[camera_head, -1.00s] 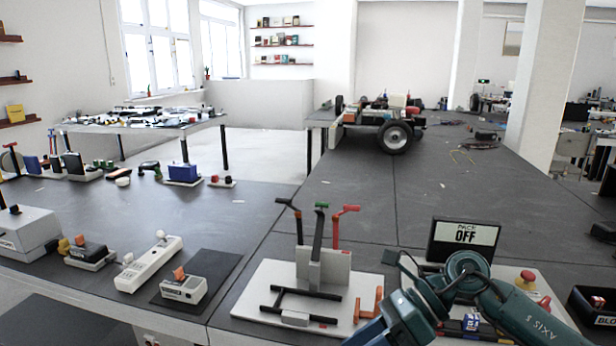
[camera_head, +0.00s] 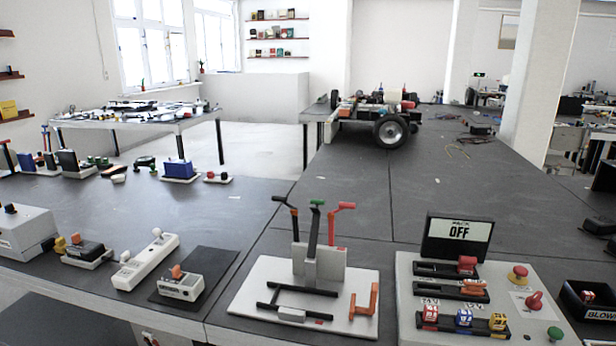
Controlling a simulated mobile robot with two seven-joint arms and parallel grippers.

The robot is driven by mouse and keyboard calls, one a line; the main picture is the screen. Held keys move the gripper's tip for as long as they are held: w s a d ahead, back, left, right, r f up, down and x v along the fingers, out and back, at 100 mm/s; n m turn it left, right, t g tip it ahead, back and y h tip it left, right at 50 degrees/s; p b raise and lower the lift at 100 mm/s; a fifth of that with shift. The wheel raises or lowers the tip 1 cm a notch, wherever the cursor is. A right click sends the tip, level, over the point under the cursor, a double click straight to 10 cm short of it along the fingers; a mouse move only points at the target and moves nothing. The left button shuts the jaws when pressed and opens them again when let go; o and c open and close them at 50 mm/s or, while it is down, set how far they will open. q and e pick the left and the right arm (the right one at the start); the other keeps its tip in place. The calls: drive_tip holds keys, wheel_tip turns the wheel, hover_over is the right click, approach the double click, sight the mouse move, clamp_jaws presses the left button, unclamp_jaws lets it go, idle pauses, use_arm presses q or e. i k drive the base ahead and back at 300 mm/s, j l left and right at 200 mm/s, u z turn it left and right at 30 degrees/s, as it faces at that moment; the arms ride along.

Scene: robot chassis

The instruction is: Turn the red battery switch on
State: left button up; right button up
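A light grey control panel (camera_head: 410,325) stands at the lower right. Its black display (camera_head: 458,239) reads "PACK OFF". A red switch (camera_head: 535,301) sits on a white label at the panel's right side, and looks like the battery switch; its exact handle angle is hard to tell. A red mushroom button on a yellow base (camera_head: 518,275) is above it, and a green button (camera_head: 555,334) is below. Two slide levers, one red (camera_head: 467,264) and one orange (camera_head: 473,287), lie below the display. Neither gripper is in view.
Several coloured blocks (camera_head: 464,318) sit in a black holder on the panel. A black bin (camera_head: 586,303) stands to its right. A white board with upright levers (camera_head: 249,293) is to its left. The dark table behind the panel is mostly clear.

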sight(534, 303)
drive_tip(key=z, duration=1.4)
